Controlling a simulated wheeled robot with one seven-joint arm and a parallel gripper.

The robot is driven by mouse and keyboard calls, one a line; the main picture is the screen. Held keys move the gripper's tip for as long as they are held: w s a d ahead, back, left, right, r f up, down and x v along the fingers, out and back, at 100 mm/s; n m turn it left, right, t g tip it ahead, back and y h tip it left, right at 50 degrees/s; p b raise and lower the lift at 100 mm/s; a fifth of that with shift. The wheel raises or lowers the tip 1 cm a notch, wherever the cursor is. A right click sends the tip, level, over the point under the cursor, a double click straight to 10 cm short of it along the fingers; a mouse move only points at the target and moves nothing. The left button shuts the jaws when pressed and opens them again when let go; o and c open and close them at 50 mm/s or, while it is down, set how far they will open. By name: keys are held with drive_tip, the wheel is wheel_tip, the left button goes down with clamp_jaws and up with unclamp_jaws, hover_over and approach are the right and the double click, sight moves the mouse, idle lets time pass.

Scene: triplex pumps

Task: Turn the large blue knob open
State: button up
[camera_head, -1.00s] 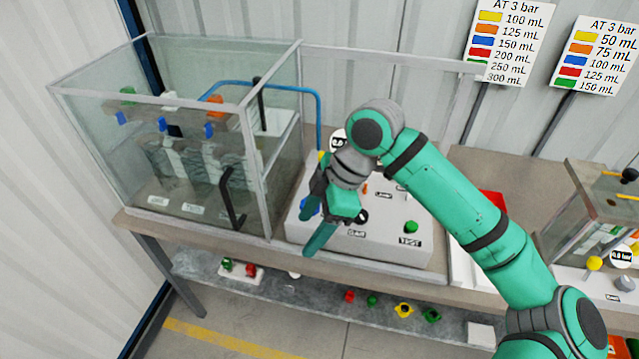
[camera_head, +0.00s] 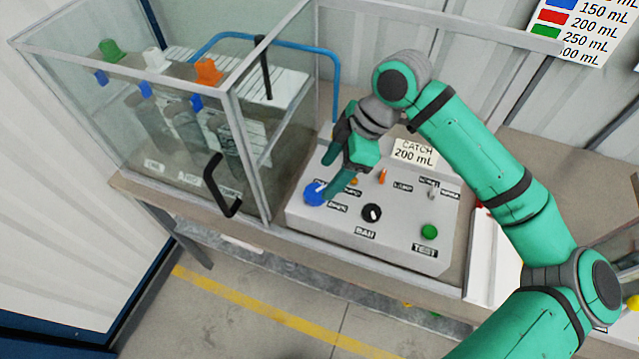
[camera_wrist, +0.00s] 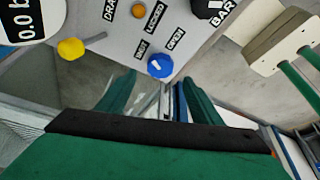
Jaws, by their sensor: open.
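The large blue knob (camera_head: 315,193) sits at the left end of the grey control panel (camera_head: 300,226), with a pale pointer mark on it. In the wrist view the blue knob (camera_wrist: 160,66) shows beside the OPEN label, lined up between my two fingertips and a little beyond them. My gripper (camera_head: 331,178) is open and empty, its green fingers spread above the panel near the knob. The fingers also show in the wrist view (camera_wrist: 159,82). I cannot tell the exact gap between fingertips and knob.
A glass enclosure (camera_head: 235,120) with a black handle (camera_head: 222,187) stands close left of the panel. A black BAR knob (camera_head: 371,212), an orange switch (camera_head: 382,177) and a green TEST button (camera_head: 429,231) are to the right. A yellow knob (camera_wrist: 71,49) shows in the wrist view.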

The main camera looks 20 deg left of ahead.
sight(316, 192)
drive_tip(key=x, duration=0.6)
drive_tip(key=shift+s+a+f, duration=0.1)
drive_tip(key=shift+f, duration=0.25)
drive_tip(key=shift+c, duration=0.7)
drive_tip(key=c, duration=0.9)
